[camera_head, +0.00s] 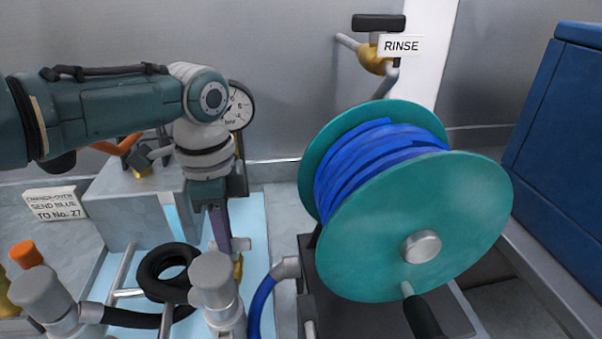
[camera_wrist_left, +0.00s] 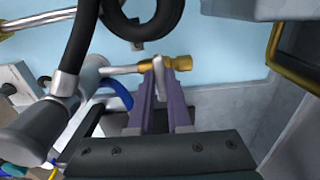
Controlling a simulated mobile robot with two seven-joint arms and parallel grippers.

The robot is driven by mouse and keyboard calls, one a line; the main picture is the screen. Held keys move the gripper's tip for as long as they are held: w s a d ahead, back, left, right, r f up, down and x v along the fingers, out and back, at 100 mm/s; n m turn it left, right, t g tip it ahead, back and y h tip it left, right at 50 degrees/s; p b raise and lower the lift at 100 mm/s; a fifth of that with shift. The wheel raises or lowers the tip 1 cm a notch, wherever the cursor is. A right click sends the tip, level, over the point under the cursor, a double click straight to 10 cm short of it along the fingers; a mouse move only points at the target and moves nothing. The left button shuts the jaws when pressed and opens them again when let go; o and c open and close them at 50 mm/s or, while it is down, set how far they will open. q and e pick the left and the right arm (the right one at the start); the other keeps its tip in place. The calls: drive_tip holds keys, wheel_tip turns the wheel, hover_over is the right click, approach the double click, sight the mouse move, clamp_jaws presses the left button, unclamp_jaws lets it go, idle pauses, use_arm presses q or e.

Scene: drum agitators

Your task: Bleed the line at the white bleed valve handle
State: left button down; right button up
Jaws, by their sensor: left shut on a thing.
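The white bleed valve handle (camera_wrist_left: 159,78) is a thin pale lever in the left wrist view, beside a brass fitting (camera_wrist_left: 181,63) at the end of a metal pipe. My left gripper (camera_wrist_left: 162,92) has its two purple fingers closed on either side of this lever. In the head view the left gripper (camera_head: 219,238) points down behind a grey pipe fitting (camera_head: 213,280). There the fingers and wrist hide most of the handle. My right gripper is in neither view.
A teal reel (camera_head: 420,240) of blue hose stands just right of the gripper. A black hose loop (camera_head: 150,268) lies to its left. A pressure gauge (camera_head: 239,107) is behind the wrist. A RINSE sign (camera_head: 401,46) and blue cabinet (camera_head: 565,130) stand farther right.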

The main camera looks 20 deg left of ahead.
use_arm(q)
drive_tip(key=c, duration=0.9)
unclamp_jaws()
drive_tip(key=shift+o, duration=0.2)
wheel_tip(320, 180, up, 10)
drive_tip(key=p, duration=0.2)
